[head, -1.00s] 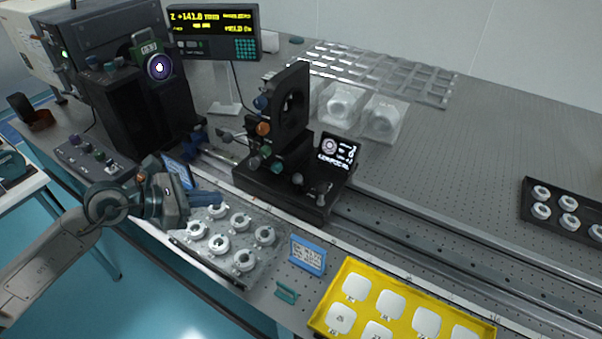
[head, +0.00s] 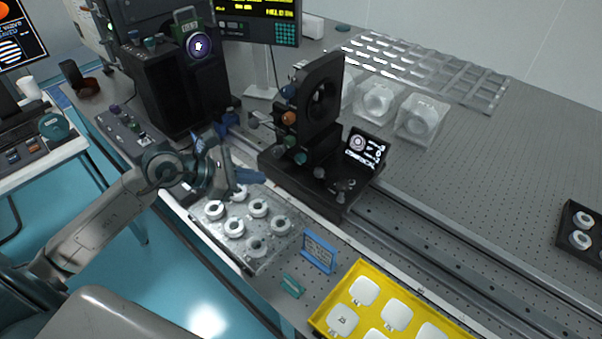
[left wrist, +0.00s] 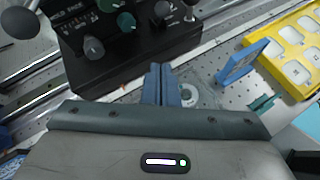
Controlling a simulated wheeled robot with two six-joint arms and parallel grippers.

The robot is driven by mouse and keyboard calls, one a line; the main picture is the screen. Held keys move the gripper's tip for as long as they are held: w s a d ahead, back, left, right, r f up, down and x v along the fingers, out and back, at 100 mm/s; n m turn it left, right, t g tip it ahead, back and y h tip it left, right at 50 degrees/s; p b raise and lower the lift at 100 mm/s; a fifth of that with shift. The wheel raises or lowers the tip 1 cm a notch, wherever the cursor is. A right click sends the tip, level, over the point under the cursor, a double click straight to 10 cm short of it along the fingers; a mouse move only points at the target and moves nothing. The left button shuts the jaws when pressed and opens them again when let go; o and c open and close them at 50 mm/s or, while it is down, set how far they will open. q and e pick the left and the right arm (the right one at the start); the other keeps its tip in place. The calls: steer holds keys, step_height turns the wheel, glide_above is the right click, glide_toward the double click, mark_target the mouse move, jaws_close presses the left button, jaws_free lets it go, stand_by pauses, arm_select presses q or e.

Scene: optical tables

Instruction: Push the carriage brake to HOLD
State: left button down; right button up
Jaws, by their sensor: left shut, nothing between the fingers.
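The carriage (head: 290,170) is a black base on the rail, carrying an upright black ring mount (head: 322,95) and several knobs. It fills the top of the left wrist view (left wrist: 130,72). A small lever-like part (head: 342,186) stands on its right front; a rod with a grey ball (head: 254,123) sticks out at its left, and the ball shows large in the left wrist view (left wrist: 20,22). I cannot tell which is the brake or read its setting. My left gripper (head: 250,176) is shut and empty, its blue fingers in front of the carriage, apart from it. My right gripper is not in view.
A clear tray of white rings (head: 233,228) lies under my left gripper. A blue-framed card (head: 319,254), a teal block (head: 292,286) and a yellow tray (head: 322,318) stand to the right along the front edge. A small screen (head: 365,148) stands on the carriage's right.

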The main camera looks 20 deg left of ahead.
mark_target(321, 174)
arm_select(q)
steer(key=w+d+f+p, duration=0.3)
steer(key=w+d+p, duration=0.1)
steer(key=w+d, duration=0.3)
steer(key=shift+w+d, duration=0.15)
steer(key=shift+d, duration=0.6)
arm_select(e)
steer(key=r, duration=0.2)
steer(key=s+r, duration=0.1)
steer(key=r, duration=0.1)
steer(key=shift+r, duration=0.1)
arm_select(q)
steer(key=shift+f, duration=0.15)
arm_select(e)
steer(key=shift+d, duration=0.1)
